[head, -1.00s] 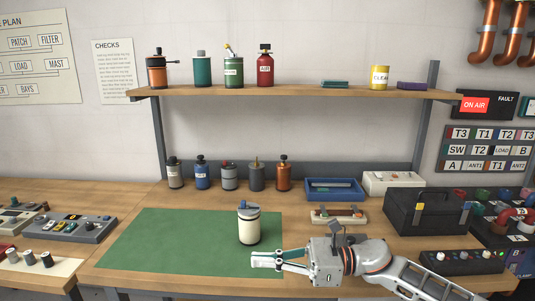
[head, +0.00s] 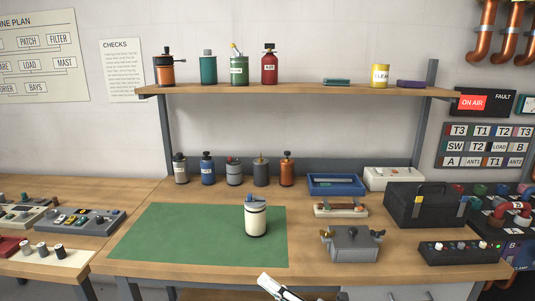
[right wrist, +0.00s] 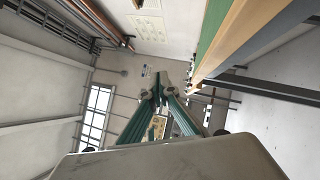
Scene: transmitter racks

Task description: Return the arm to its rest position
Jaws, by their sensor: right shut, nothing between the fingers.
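My right gripper (head: 278,287) shows only in part at the bottom edge of the head view, in front of the workbench. In the right wrist view its two green fingers (right wrist: 158,98) come together at the tips, shut with nothing between them. The cream canister (head: 256,217) with a blue top stands upright on the green mat (head: 165,235), apart from the gripper. My left gripper is not in view.
A grey box with knobs (head: 351,245) sits on the bench right of the mat. A black toolbox (head: 418,207) and a switch panel (head: 457,252) stand farther right. The shelf (head: 300,91) holds several containers. The left of the mat is clear.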

